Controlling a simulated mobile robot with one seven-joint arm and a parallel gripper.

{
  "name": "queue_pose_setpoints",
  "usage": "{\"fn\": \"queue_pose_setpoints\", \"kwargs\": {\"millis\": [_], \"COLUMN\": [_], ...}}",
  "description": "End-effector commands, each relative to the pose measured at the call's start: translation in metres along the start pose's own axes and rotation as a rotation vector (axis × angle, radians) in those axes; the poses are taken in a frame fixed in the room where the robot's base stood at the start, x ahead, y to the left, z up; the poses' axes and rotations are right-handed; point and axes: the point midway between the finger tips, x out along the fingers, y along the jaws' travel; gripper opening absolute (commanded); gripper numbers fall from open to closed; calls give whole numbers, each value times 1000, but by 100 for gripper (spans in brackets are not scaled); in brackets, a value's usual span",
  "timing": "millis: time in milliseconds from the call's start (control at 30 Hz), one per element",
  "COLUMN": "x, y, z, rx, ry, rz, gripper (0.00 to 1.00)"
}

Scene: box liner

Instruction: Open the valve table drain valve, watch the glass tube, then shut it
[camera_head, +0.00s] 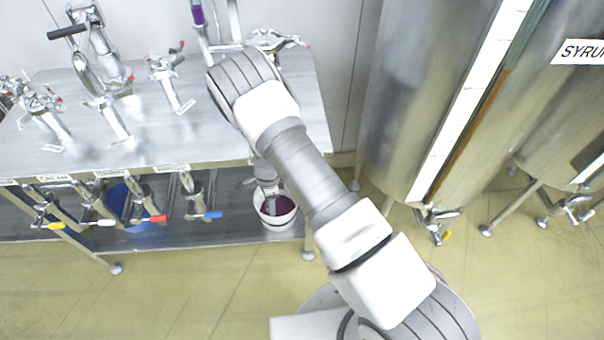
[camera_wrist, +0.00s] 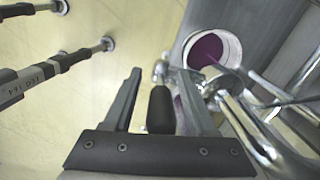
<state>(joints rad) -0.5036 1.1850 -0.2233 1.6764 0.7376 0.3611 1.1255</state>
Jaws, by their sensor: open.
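The valve table (camera_head: 120,155) is a steel bench. Its drain valve (camera_wrist: 235,100) shows as bright metal pipework at the right of the wrist view, with a black handle (camera_wrist: 160,110). My gripper (camera_wrist: 160,76) is open, with one finger on each side of the black handle; I cannot tell whether either finger touches it. In the head view my gripper (camera_head: 268,182) is under the table's right end, mostly hidden by my arm. The glass tube (camera_head: 197,12) at the top edge holds purple liquid; only its lower part shows.
A white bucket (camera_head: 278,222) with purple liquid stands on the lower shelf, and it also shows in the wrist view (camera_wrist: 236,46). Valves with coloured handles (camera_head: 155,218) line the table's front. Steel tanks (camera_head: 420,100) stand at right. The floor in front is clear.

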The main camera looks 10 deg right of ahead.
Motion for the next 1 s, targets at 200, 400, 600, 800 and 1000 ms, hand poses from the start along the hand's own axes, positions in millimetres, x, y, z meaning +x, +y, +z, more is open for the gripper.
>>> {"fn": "queue_pose_setpoints", "kwargs": {"millis": [200, 400, 600, 800, 1000], "x": [2, 3, 3, 4, 6], "y": [0, 0, 1, 1, 2], "z": [-3, -6, -8, -10, -13], "rx": [6, 7, 6, 6, 7], "ry": [-41, -114, -186, -260, -337], "rz": [-9, -23, -38, -52, -67], "gripper": [57, 57, 57, 57, 57]}}
